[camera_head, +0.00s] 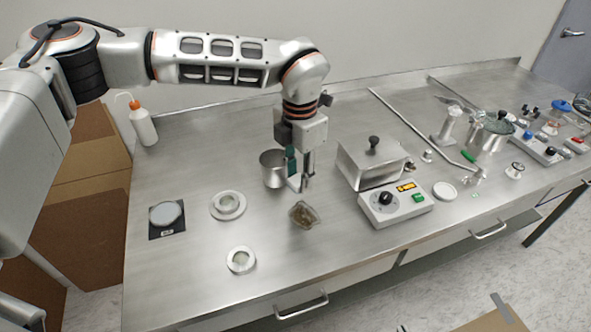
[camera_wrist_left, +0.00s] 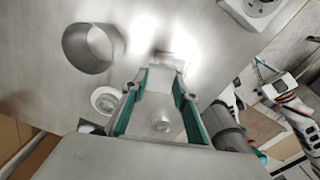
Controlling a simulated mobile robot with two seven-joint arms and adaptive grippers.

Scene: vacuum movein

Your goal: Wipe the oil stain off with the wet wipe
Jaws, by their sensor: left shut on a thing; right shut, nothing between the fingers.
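My left gripper (camera_head: 300,184) is above the middle of the steel bench, its fingers pointing down. In the left wrist view its teal-lined fingers (camera_wrist_left: 160,88) close on a small pale piece (camera_wrist_left: 172,63), which looks like the wet wipe; glare blurs its outline. A brownish, glossy, irregular patch (camera_head: 303,214), which looks like the oil stain, lies on the bench just in front of and below the fingertips. I cannot tell whether the held piece touches the bench.
A steel beaker (camera_head: 272,169) stands close left of the gripper. A lidded box (camera_head: 368,163) and a control unit (camera_head: 395,205) are to the right. Two round ring-shaped pieces (camera_head: 228,205) (camera_head: 240,260) lie to the left. The bench front right of the rings is clear.

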